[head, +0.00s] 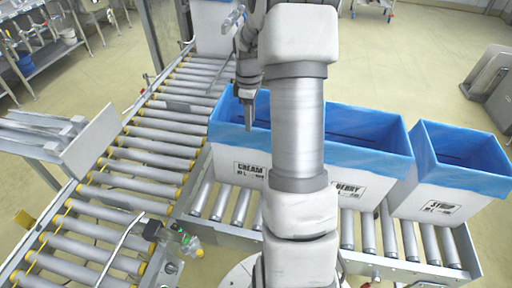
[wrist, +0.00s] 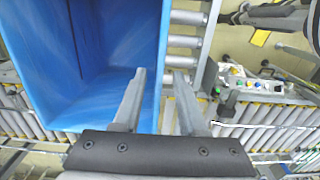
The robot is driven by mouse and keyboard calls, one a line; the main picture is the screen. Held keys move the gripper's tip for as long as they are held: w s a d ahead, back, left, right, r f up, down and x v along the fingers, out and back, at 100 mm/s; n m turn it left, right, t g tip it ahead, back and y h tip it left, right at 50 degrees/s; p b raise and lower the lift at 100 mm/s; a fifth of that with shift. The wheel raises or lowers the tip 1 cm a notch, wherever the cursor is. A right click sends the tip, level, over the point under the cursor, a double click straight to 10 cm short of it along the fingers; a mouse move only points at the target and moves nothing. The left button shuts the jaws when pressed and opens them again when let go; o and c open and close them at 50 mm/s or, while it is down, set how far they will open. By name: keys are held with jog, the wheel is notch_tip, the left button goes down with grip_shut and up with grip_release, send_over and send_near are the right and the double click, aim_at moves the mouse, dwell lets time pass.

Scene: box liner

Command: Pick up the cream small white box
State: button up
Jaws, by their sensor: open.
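The cream box is the white box with a blue liner and a "CREAM" label (head: 226,166), standing upright on the rollers, leftmost of the row. My arm hides its right part in the head view. My gripper (head: 248,127) points down at this box's open top. In the wrist view my gripper (wrist: 160,78) is open and empty. Its left finger overlaps the inside of a blue-lined box (wrist: 108,35), and its right finger lies outside, over the rollers. The box's right wall edge runs between the fingers. I cannot tell how far the fingertips are above the rim.
A "BERRY" box (head: 385,158) stands to the right, partly behind my arm, and another labelled box (head: 448,205) stands further right. Another white box (head: 213,35) is at the back of the roller conveyor (head: 140,160). The conveyor's front left stretch carries no boxes.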

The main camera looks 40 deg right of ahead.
notch_tip(320, 180, down, 7)
jog(key=shift+w+a, duration=0.15)
jog(key=shift+r, duration=0.1)
grip_shut()
jog(key=shift+r, duration=0.1)
dwell(1.4)
